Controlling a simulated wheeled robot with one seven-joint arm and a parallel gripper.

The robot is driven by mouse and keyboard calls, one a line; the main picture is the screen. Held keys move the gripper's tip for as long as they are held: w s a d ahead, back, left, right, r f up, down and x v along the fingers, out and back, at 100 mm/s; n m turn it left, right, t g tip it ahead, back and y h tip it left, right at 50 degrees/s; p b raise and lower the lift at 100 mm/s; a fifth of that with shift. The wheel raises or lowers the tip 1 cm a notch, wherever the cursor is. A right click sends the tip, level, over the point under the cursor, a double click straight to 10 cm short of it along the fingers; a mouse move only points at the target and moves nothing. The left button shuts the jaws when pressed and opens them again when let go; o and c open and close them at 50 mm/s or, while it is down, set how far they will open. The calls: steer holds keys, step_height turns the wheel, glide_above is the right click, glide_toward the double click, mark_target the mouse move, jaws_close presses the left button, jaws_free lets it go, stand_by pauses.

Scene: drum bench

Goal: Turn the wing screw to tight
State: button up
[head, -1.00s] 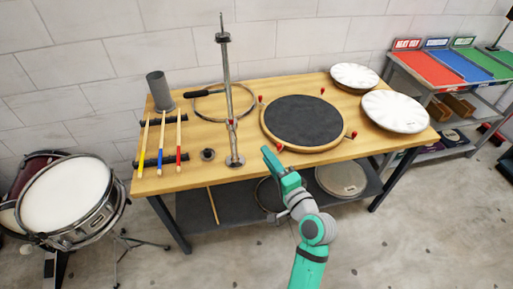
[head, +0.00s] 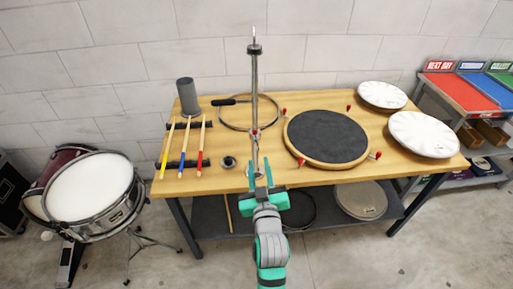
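A metal stand (head: 255,90) rises upright from the bench's front half. A small red-marked fitting (head: 255,133) sits partway up its pole; it looks like a wing screw, but it is too small to tell how tight it is. My gripper (head: 260,170) is open and empty, its two teal fingers apart and pointing up the picture. In the picture they are just below the fitting and overlap the stand's lower pole and base, partly hiding the base. I cannot tell whether they touch the stand.
A round dark pad (head: 326,136) with several red screws around its rim lies right of the stand. A hoop (head: 236,112), drumsticks (head: 182,147) and a grey cylinder (head: 188,97) are to the left. White cymbal-like discs (head: 423,134) stand at the bench's right end.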

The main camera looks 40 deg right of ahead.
mark_target(256, 145)
steer(key=x, duration=0.8)
steer(key=shift+w+d, duration=0.15)
steer(key=shift+d, duration=0.1)
jaws_close()
